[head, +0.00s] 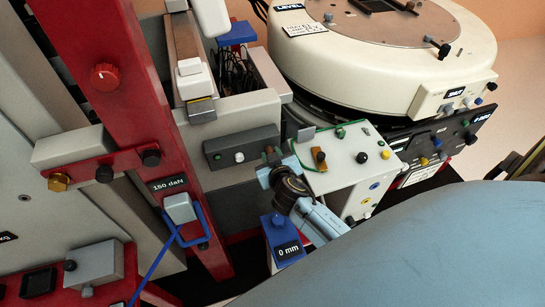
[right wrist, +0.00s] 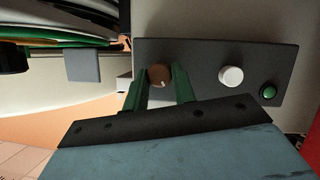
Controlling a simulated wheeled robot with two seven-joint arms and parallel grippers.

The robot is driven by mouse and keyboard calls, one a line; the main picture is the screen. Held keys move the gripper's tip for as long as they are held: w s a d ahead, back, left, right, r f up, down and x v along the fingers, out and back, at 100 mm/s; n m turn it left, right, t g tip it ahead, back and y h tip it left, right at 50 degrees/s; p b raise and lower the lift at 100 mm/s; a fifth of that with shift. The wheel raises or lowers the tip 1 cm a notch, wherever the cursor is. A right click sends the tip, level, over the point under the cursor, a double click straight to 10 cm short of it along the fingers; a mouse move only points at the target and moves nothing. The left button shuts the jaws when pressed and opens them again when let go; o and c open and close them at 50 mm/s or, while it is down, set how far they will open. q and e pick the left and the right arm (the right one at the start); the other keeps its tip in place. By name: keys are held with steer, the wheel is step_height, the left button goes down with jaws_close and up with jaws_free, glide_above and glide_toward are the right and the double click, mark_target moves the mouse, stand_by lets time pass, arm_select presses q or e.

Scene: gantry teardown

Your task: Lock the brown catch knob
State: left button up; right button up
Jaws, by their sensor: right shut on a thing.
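The brown catch knob (right wrist: 160,76) sits on a dark grey panel (right wrist: 205,62), with a small pale mark on its face. The green fingers of my right gripper (right wrist: 159,88) are on either side of it, shut on it. In the head view the brown knob (head: 270,153) is at the right end of the grey panel (head: 225,147), partly hidden by my right gripper (head: 272,164). My left gripper is not in view.
A white knob (right wrist: 231,76) and a green button (right wrist: 268,92) are on the same panel. A white box (head: 335,175) with several knobs stands close to the right of my gripper. A blue block labelled 0 mm (head: 280,240) is below. A red post (head: 120,110) rises at left.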

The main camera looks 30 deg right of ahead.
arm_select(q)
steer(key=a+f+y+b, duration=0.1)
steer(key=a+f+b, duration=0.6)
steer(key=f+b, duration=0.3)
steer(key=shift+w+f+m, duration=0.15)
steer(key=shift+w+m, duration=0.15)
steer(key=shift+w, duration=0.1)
arm_select(e)
steer(key=n+h, duration=0.1)
steer(key=n, duration=0.2)
steer(key=n+h, duration=0.2)
steer(key=n, duration=0.1)
steer(key=n+t+h, duration=0.1)
steer(key=n+h, duration=0.1)
steer(key=n, duration=0.1)
steer(key=shift+w+a+f, duration=0.1)
steer(key=shift+a+f, duration=0.15)
steer(key=shift+f, duration=0.1)
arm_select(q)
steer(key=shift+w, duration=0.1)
arm_select(e)
steer(key=o, duration=0.7)
steer(key=shift+o, duration=1.3)
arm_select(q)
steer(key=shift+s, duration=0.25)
